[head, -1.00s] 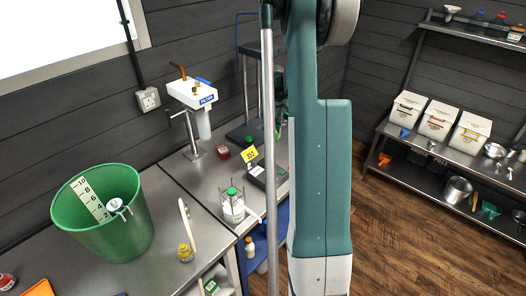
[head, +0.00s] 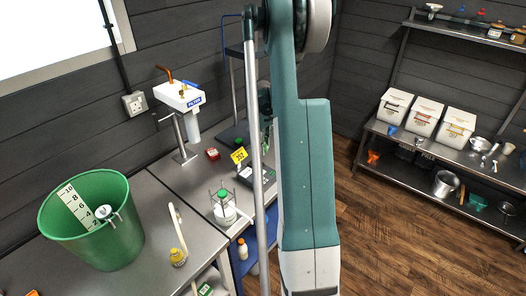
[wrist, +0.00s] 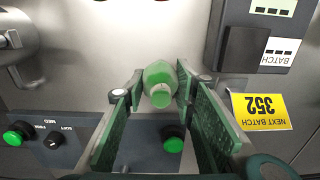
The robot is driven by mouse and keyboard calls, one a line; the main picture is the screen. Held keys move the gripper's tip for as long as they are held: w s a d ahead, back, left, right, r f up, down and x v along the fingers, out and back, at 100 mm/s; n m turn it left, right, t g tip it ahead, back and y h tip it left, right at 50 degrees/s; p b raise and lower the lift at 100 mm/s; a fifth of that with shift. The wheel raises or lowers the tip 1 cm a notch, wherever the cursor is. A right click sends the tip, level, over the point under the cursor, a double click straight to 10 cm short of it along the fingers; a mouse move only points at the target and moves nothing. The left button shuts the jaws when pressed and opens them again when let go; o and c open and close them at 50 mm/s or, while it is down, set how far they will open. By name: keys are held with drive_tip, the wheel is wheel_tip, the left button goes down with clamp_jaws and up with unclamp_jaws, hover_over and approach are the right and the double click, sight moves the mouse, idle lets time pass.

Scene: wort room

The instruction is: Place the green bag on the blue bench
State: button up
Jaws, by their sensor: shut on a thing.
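In the wrist view, my gripper (wrist: 160,78) is shut on a small light-green thing with a round body and narrow neck, probably the green bag (wrist: 158,75). It is between the fingertips, above a steel surface and a dark control panel. In the head view, my arm hides the gripper and the held thing. Blue parts of a bench (head: 252,246) show below the steel top, left of my arm; much of it is hidden.
A caged white bottle (head: 224,211), a filter unit (head: 180,96) and a green bucket (head: 128,240) stand on the steel tops. White bins (head: 425,115) stand on the far right shelf.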

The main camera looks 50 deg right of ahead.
drive_tip(key=shift+f, duration=1.5)
drive_tip(key=shift+f, duration=0.15)
drive_tip(key=o, duration=0.9)
drive_tip(key=shift+c, duration=0.2)
drive_tip(key=shift+o, duration=0.2)
wheel_tip(320, 180, up, 12)
drive_tip(key=shift+r, duration=0.2)
